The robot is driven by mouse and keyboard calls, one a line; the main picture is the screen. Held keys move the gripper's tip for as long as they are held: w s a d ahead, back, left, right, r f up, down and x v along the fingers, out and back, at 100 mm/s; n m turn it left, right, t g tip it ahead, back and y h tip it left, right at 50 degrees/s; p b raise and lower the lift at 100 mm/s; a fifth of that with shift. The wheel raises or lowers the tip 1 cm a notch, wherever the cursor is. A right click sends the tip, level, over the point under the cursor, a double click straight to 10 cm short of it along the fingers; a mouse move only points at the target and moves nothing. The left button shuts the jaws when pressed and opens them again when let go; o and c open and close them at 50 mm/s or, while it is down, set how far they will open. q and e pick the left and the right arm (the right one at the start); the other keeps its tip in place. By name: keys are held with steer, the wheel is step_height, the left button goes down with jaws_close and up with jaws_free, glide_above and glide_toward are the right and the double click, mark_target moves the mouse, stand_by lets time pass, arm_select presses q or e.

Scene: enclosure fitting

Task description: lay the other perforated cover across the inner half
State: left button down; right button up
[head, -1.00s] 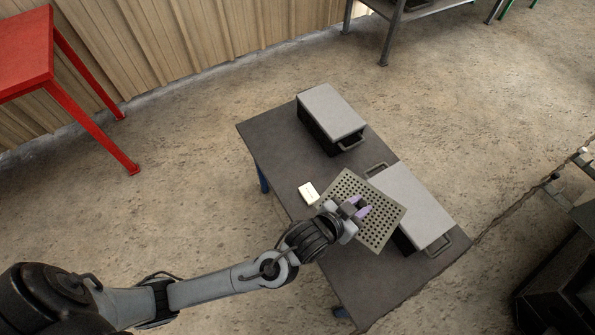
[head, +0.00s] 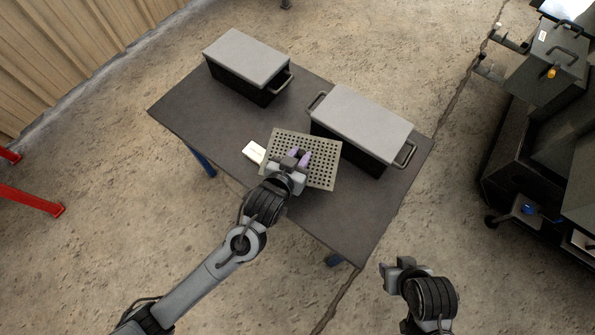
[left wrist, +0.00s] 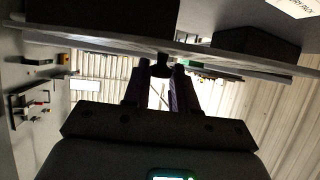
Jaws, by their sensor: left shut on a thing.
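A grey-beige perforated cover (head: 318,166) is in the head view, over the front part of the dark table. How high the cover is above the table is hard to tell. In the left wrist view the left fingers (left wrist: 161,88) meet the edge of a flat dark shape. Two dark boxes with plain grey tops, the left box (head: 243,86) and the right box (head: 352,146), stand behind the cover. My right gripper (head: 385,270) is off the table's front right; its jaw opening is unclear.
The table (head: 190,108) has bare room at its left and front right. Metal handles (head: 406,154) stick out from the boxes. Dark machinery (head: 540,130) stands at the far right.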

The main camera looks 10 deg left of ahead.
arm_select(q)
step_height(320, 180, down, 6)
steer(key=shift+r+b, duration=0.15)
steer(key=shift+b, duration=0.8)
step_height(320, 180, down, 5)
steer(key=shift+r+b, duration=0.2)
steer(key=shift+b, duration=1)
steer(key=shift+f, duration=0.25)
steer(key=shift+f, duration=0.1)
steer(key=c, duration=0.9)
jaws_free()
steer(key=shift+f, duration=0.1)
